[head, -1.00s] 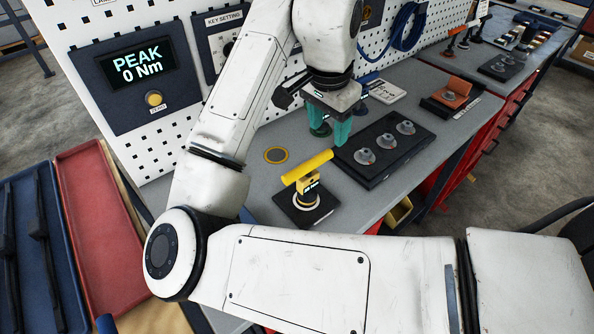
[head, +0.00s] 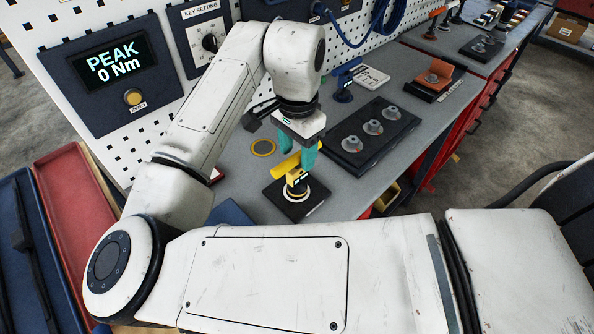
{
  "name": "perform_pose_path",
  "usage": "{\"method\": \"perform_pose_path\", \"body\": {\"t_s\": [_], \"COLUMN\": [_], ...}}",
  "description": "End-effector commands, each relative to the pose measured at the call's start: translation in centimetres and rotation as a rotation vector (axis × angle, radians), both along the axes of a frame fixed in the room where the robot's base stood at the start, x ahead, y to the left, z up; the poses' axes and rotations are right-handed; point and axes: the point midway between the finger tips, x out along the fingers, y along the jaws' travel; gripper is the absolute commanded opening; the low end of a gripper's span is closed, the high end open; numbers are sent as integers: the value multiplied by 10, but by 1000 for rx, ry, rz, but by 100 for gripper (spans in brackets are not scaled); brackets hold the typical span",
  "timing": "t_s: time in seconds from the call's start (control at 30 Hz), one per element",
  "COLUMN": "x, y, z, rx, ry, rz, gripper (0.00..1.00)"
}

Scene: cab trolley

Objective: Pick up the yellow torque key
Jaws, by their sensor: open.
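The yellow torque key (head: 283,171) stands upright on a black square base (head: 295,208) near the front edge of the grey bench, its T-bar handle on top. My gripper (head: 297,149) points down over the key, with its teal fingers apart. One finger shows behind the handle's far end and the other to its right. The fingers and wrist hide part of the handle. I cannot tell whether the fingers touch it.
A black plate with three grey fittings (head: 341,138) lies right of the key. A blue tool (head: 344,84) and a white card (head: 372,77) are behind it. A yellow-ringed disc (head: 262,147) lies to the left. A pegboard (head: 150,125) with a PEAK display (head: 114,62) stands behind.

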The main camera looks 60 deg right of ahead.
Motion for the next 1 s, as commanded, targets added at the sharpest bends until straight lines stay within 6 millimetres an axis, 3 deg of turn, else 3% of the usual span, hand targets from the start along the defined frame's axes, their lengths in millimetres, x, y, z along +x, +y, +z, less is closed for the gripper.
{"method": "perform_pose_path", "body": {"t_s": [0.2, 0.47, 1.0], "x": [0, 0, 0], "y": [1, 1, 1], "z": [-24, -27, -27], "rx": [0, -1, -1], "ry": [1, -1, -1], "rz": [0, 0, -1], "gripper": [55, 55, 5]}}
